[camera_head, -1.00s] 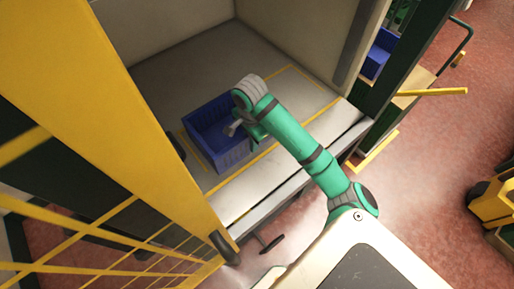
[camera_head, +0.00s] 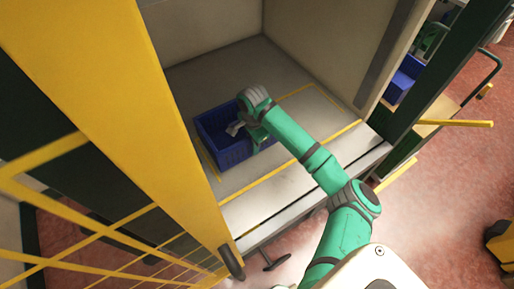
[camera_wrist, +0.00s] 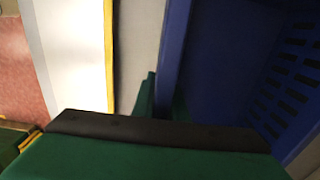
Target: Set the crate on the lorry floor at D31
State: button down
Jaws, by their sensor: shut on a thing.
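The blue crate (camera_head: 228,152) is inside the lorry, over the grey lorry floor (camera_head: 290,75), near the left side. It looks upright and open at the top. I cannot tell whether its base touches the floor. My gripper (camera_head: 252,136) is at the crate's right wall, and my green arm reaches in from the lower right. In the wrist view the crate's wall (camera_wrist: 172,60) runs down into my gripper (camera_wrist: 155,110), which is shut on it. The fingertips are mostly hidden. Yellow lines (camera_head: 294,155) mark a rectangle on the floor around the crate. No D31 label is readable.
A yellow post (camera_head: 150,110) and mesh door stand close at the left. The lorry's right wall (camera_head: 335,40) bounds the floor. Bare floor lies right of the crate. Another blue crate (camera_head: 402,82) sits outside at the right, by a yellow bar (camera_head: 455,123).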

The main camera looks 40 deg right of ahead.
jog(key=shift+w+f, duration=0.3)
jog(key=shift+w, duration=0.1)
jog(key=shift+f, duration=2.2)
jog(key=c, duration=1.7)
grip_release()
jog(key=shift+s, duration=0.1)
notch_tip(320, 180, up, 10)
jog(key=shift+r, duration=0.25)
jog(key=shift+d+r, duration=0.1)
jog(key=shift+r, duration=0.1)
